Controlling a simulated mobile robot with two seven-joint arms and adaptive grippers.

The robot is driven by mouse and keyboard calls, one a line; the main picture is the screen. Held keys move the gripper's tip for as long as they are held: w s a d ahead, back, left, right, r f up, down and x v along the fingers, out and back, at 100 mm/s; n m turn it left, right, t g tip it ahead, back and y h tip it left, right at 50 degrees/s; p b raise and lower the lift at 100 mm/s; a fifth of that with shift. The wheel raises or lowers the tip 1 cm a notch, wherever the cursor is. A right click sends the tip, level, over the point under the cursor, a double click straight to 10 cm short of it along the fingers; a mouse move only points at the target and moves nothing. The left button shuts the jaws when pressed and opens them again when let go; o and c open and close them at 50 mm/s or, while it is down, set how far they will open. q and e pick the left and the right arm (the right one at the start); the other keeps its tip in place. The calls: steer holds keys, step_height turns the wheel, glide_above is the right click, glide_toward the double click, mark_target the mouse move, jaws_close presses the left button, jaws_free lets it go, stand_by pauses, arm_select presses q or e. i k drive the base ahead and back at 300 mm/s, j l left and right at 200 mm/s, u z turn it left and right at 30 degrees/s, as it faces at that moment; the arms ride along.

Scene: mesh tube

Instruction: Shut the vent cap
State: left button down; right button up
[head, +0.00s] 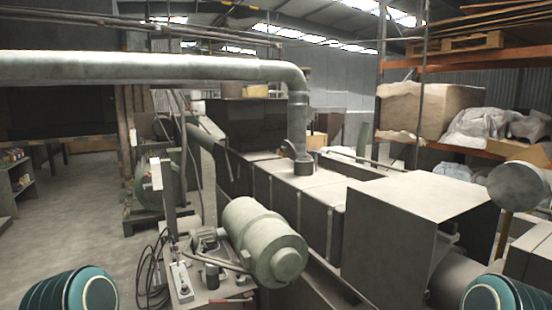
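I cannot make out a vent cap for certain. A wide grey duct (150,68) runs across from the left and bends down to a collar (303,165) on top of a long grey metal housing (322,190). A small dark flap-like part sits beside that collar; it is too small to tell whether it is open or shut. Neither gripper shows in the head view. Two teal ribbed round parts, at the bottom left and bottom right corners, look like parts of my own arms.
A green-grey motor cylinder (262,240) sits in front of the housing. A large grey box-shaped hood (400,225) stands to its right. A grey drum-like thing (518,187) is at the far right. Shelving with wrapped goods (430,108) stands behind. The concrete floor (60,230) at left is mostly clear.

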mark_target(289, 148)
steer(key=i+j, duration=0.2)
steer(key=j, duration=0.25)
steer(key=i+j, duration=0.2)
steer(key=j, duration=0.25)
steer(key=i+j, duration=0.25)
steer(key=j, duration=0.25)
steer(key=i+j, duration=0.2)
steer(key=j, duration=0.25)
steer(key=i+j, duration=0.2)
steer(key=j, duration=0.25)
steer(key=i+j, duration=0.2)
steer(key=j, duration=0.25)
steer(key=i+j, duration=0.2)
steer(key=j, duration=0.25)
steer(key=i+j, duration=0.25)
steer(key=j, duration=0.25)
steer(key=i+j+z, duration=0.1)
steer(key=j+z, duration=0.5)
steer(key=z, duration=0.2)
steer(key=i, duration=0.1)
